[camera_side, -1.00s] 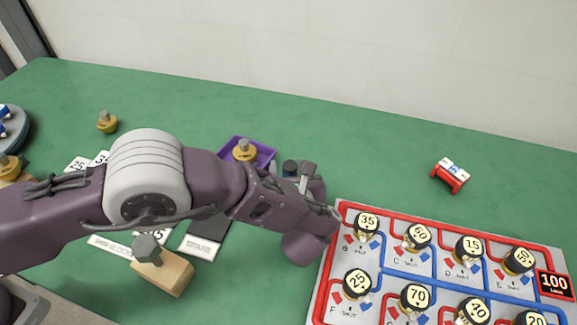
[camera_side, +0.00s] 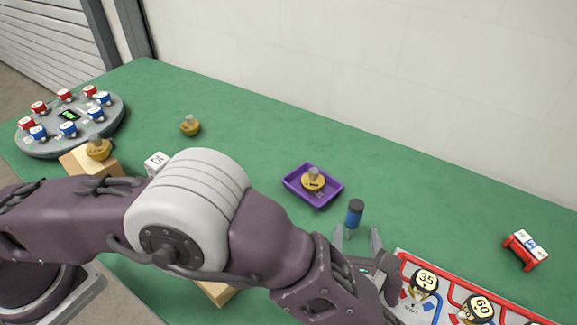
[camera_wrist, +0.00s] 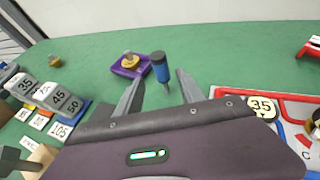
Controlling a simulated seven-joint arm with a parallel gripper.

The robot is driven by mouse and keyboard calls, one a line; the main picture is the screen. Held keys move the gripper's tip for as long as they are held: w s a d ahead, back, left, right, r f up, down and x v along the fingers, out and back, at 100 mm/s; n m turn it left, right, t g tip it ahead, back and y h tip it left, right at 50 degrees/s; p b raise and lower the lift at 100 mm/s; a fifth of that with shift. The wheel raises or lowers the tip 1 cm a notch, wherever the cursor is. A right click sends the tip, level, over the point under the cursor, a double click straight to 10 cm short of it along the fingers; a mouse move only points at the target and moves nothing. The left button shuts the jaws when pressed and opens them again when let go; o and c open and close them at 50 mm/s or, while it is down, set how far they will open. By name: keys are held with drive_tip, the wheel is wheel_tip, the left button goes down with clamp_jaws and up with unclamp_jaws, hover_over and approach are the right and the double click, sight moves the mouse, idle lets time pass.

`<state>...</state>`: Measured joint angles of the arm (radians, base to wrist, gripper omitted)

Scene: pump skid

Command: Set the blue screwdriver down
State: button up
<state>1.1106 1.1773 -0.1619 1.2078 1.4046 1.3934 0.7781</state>
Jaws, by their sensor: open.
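The blue screwdriver (camera_side: 354,216) stands upright, handle up and thin shaft down, to the right of the purple tray. It also shows in the wrist view (camera_wrist: 160,68). My gripper (camera_side: 357,234) is open, its two fingers spread on either side of the screwdriver. In the wrist view the fingers (camera_wrist: 160,80) have visible gaps to the handle and shaft on both sides. I cannot tell exactly where the shaft's tip meets the green table.
The purple tray (camera_side: 290,184) holds a yellow-based knob (camera_side: 313,180). A red-framed panel with numbered knobs (camera_side: 425,282) lies at the right front. A red rack (camera_side: 526,250) stands far right. Numbered blocks (camera_wrist: 50,95) lie left. The green table behind the screwdriver is clear.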

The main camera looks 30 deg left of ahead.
drive_tip(key=s+a+r+n+g, duration=0.1)
drive_tip(key=a+r+n+g, duration=0.3)
drive_tip(key=a+r+n, duration=0.55)
drive_tip(key=s+a+r+n+g, duration=0.1)
drive_tip(key=a+r+n+g, duration=0.25)
drive_tip(key=a+r, duration=0.65)
drive_tip(key=s+a+n+h, duration=0.2)
drive_tip(key=s+a+n, duration=0.4)
drive_tip(key=s+n, duration=0.3)
drive_tip(key=s+a+r+n+h, duration=0.1)
drive_tip(key=s+a+n+h, duration=0.2)
drive_tip(key=s+a+n, duration=0.3)
drive_tip(key=s+n, duration=0.3)
drive_tip(key=s, duration=0.2)
drive_tip(key=shift+r, duration=0.25)
drive_tip(key=shift+t, duration=0.25)
